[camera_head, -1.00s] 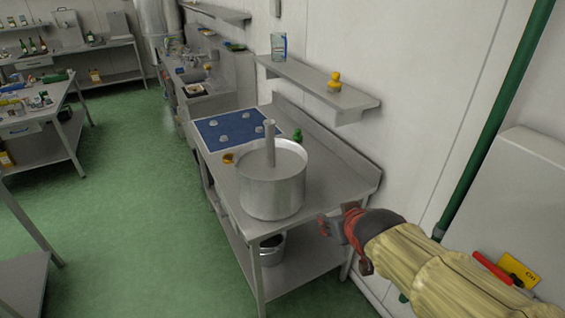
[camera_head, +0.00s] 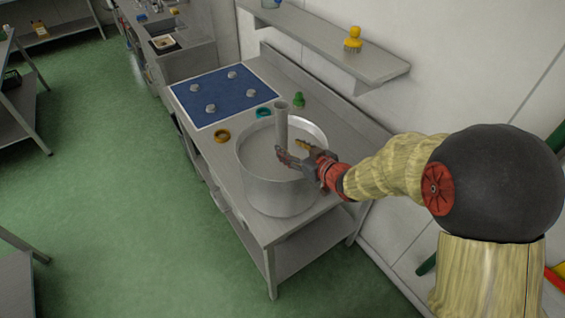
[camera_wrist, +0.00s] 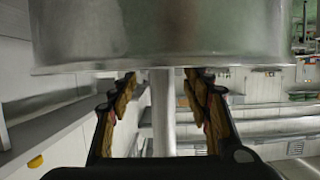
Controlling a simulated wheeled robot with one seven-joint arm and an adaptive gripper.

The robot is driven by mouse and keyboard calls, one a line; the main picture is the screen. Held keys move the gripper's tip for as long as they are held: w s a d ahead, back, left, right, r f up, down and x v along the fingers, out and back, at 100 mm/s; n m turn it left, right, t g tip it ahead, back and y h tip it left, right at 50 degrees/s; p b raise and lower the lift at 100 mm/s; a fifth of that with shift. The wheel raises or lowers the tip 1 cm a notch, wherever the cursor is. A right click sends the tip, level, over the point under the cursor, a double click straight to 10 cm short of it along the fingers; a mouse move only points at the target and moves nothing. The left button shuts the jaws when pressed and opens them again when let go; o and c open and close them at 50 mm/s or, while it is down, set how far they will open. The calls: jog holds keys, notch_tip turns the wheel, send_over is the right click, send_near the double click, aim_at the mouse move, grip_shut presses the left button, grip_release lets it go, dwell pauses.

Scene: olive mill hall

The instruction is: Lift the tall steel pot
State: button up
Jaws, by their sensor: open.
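A wide, round steel pot (camera_head: 277,192) stands upright on the steel table. A large curved steel wall (camera_wrist: 165,35), apparently the pot, fills the top. Whether any finger touches the tube or the pot cannot be told.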

aim_at(285, 144)
jog(key=b+x, duration=0.1)
jog(key=x, duration=0.4)
jog(key=shift+w+a, duration=0.15)
jog(key=shift+a, duration=0.1)
jog(key=c, duration=0.3)
grip_shut()
dwell(0.5)
jog(key=shift+w+r, duration=0.1)
jog(key=shift+r, duration=0.15)
